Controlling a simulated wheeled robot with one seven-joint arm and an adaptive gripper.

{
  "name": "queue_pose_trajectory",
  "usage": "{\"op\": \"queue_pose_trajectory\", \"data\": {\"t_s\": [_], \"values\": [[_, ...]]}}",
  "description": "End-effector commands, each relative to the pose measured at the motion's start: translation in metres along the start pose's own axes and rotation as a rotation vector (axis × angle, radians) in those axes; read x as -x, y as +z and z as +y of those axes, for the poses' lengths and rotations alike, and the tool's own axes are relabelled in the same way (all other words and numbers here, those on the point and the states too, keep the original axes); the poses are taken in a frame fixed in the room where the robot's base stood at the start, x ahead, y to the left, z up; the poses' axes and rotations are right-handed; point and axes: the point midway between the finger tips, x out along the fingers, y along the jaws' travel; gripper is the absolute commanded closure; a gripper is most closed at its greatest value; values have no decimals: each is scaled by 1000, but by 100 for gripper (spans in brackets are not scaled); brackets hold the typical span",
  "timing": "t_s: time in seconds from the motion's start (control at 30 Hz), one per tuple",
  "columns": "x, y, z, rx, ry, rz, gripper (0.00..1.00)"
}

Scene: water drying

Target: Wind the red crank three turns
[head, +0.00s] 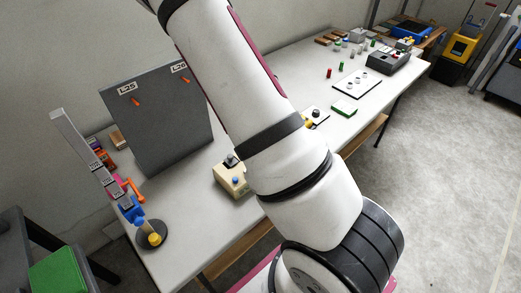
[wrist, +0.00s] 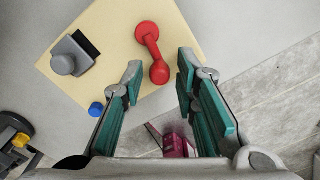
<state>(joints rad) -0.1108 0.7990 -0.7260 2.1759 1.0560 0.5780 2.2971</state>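The red crank (wrist: 152,47) sits on a pale yellow box (wrist: 118,20) in the wrist view. Its arm runs from a round hub at the top down to a round knob at the lower end. My gripper (wrist: 160,68) is open, with one green-padded finger on each side of the knob and gaps on both sides. I cannot tell how far the fingertips are above the box. In the head view the box (head: 226,181) is partly visible on the table, while my arm hides the crank and gripper.
A blue and yellow device on a dark round base (head: 151,236) stands at the table's near left. A grey panel (head: 155,115) stands behind.

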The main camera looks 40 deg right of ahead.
Motion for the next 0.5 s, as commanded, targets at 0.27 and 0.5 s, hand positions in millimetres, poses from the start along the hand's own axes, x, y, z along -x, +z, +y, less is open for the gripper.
{"op": "queue_pose_trajectory", "data": {"t_s": [0.27, 0.5], "values": [[0, 0, 0, 1, 0, 0, 66], [22, 1, 1, 5, 2, -4, 66]]}}
